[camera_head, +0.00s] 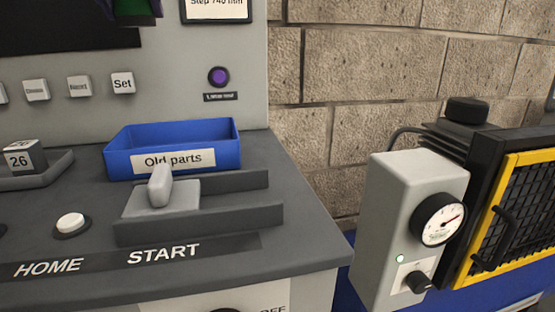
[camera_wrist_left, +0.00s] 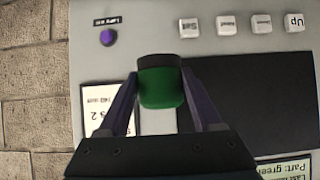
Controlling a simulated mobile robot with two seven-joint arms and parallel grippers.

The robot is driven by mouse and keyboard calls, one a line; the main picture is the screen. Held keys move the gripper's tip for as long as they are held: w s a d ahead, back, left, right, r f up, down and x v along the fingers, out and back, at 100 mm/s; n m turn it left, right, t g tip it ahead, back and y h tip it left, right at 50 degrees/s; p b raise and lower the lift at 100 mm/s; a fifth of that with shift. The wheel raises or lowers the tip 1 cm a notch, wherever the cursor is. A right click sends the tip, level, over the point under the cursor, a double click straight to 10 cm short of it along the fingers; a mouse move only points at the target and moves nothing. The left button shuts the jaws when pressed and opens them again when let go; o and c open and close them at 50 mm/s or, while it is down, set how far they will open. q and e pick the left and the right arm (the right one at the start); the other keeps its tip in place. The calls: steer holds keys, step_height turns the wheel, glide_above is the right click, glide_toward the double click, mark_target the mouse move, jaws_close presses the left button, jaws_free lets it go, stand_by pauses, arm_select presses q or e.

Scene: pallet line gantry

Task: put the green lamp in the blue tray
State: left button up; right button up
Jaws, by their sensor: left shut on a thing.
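The green lamp (camera_wrist_left: 161,88), a short green cylinder with a dark top band, sits between the purple fingers of my left gripper (camera_wrist_left: 158,76) in the left wrist view. The gripper is shut on it. In the head view only the lower bit of the lamp (camera_head: 132,6) shows at the top edge, in front of the dark screen. The blue tray (camera_head: 222,155), labelled "Old parts", stands on the grey console below and to the right of the lamp. Its inside looks empty as far as it shows. My right gripper is not in view.
A grey slide lever (camera_head: 160,186) between raised rails stands just in front of the tray. A holder with a "26" block (camera_head: 25,157) is at the left. White keys (camera_head: 79,86) and a purple button (camera_head: 218,76) are on the upright panel. A gauge box (camera_head: 410,220) is at the right.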

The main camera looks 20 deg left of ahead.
arm_select(q)
steer(key=shift+w+d+f, duration=0.1)
steer(key=shift+f, duration=0.35)
step_height(320, 180, down, 20)
steer(key=b, duration=0.3)
steer(key=shift+r+b, duration=0.15)
steer(key=shift+b, duration=0.25)
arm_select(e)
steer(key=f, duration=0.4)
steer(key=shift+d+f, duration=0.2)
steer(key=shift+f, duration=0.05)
arm_select(q)
steer(key=o, duration=1.4)
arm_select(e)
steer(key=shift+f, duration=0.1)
arm_select(q)
steer(key=shift+d+r, duration=0.1)
steer(key=p+v, duration=0.2)
steer(key=v, duration=0.9)
steer(key=shift+s+r, duration=0.2)
steer(key=shift+s, duration=0.15)
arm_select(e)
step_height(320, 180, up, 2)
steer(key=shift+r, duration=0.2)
